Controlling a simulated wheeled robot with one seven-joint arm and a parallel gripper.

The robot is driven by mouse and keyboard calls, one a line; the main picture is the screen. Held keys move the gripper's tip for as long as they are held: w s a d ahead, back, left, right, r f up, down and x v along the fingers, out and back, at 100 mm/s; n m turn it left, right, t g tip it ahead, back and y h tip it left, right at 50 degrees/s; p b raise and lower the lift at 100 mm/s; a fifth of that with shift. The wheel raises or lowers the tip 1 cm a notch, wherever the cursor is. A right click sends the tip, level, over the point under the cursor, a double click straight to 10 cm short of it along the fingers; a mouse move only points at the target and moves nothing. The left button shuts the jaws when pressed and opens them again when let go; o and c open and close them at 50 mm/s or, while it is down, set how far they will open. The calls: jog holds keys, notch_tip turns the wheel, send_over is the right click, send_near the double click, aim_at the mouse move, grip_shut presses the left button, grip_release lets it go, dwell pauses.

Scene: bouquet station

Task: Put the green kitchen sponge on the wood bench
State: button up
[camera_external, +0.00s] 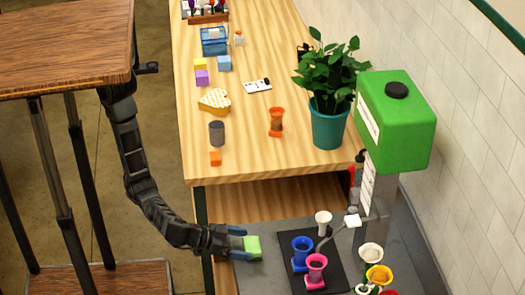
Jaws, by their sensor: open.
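The green kitchen sponge (253,247) lies on the grey counter (268,278) at lower middle. My gripper (240,243) reaches in low from the left. Its blue-tipped fingers are open at the sponge's left side, one on the far side and one on the near side. I cannot tell whether they touch it. The light wood bench (215,165) stands behind, higher than the grey counter, with bare surface along its front edge.
An orange block (215,158), a dark grey cup (217,133), an orange vessel (276,121) and a potted plant (328,120) stand on the bench. A green tank (398,115) is at right. Blue (302,250) and pink (316,270) vessels stand right of the sponge. A brown table (60,45) is at left.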

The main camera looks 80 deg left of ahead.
aim_at(247, 245)
jog(key=shift+p+x, duration=0.35)
jog(key=shift+x, duration=1.6)
jog(key=shift+d, duration=0.1)
jog(key=shift+c, duration=0.3)
jog(key=c, duration=0.8)
